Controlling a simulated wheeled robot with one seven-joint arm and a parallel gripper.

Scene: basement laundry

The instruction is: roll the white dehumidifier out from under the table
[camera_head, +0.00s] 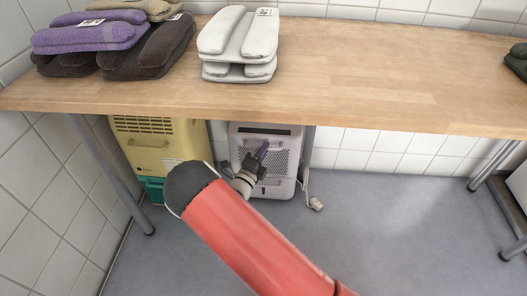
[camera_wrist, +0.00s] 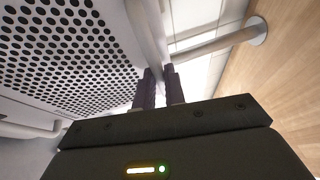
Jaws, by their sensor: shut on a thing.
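The white dehumidifier (camera_head: 283,137) stands upright on the floor under the wooden table, with a perforated front panel and a dark slot near its top. My gripper (camera_head: 259,158) is at its front, with my red arm reaching in from below. In the wrist view the two dark fingers of my gripper (camera_wrist: 160,88) are shut on a pale bar (camera_wrist: 150,32) beside the perforated panel (camera_wrist: 65,45); it looks like the dehumidifier's handle. The fingers and my wrist hide part of the front. The dehumidifier's lower front is partly visible; its back is hidden.
The table (camera_head: 370,75) carries folded purple and brown towels (camera_head: 90,38) and white ones (camera_head: 240,38). A yellow appliance (camera_head: 160,143) stands close at the left. A table leg (camera_head: 307,150) and a pale cord with plug (camera_head: 316,204) are at the right. Grey floor (camera_head: 400,225) is clear there.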

